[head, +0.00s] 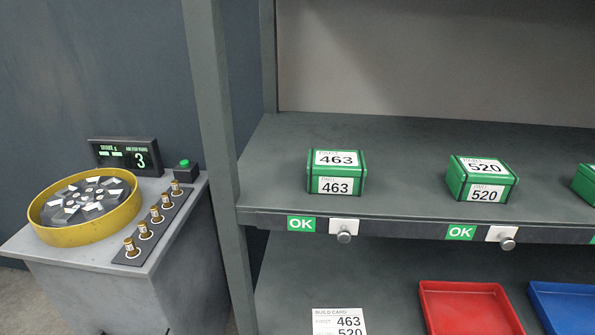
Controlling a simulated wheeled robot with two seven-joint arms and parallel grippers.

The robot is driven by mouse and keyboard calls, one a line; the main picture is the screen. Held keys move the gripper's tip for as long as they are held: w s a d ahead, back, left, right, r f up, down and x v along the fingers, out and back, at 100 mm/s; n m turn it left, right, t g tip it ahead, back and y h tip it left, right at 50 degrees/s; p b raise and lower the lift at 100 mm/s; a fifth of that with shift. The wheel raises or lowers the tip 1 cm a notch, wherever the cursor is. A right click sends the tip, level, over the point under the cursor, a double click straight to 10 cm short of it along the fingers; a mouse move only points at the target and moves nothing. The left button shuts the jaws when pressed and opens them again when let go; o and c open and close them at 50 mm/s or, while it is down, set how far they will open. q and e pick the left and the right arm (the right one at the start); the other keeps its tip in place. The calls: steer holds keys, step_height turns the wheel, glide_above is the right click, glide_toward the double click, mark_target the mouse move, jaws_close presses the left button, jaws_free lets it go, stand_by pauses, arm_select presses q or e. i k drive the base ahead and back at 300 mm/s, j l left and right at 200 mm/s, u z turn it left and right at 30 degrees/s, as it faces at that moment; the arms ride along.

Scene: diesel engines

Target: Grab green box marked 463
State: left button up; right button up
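The green box marked 463 (312,175) sits upright on the upper grey shelf, towards its left end. It has white labels reading 463 on its top and front. A second green box marked 520 (456,182) stands to its right on the same shelf, clearly apart from it. Part of a third green box (587,183) shows at the right edge of the picture; its label is out of view. Neither of my grippers is in view.
The grey shelf (400,135) has free room around the box. Its front edge carries green OK tags and knobs (344,237). A post stands at left. Below are a red tray (427,288), a blue tray (536,290) and a build card (338,322). A machine with a yellow ring (85,234) stands left.

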mark_target(329, 171)
steer(key=k+j, duration=0.1)
steer(key=j, duration=0.3)
steer(key=k+j+z, duration=0.15)
steer(key=j, duration=0.25)
steer(key=k+j, duration=0.15)
steer(key=j, duration=0.2)
steer(key=k+j+z, duration=0.15)
steer(key=j, duration=0.25)
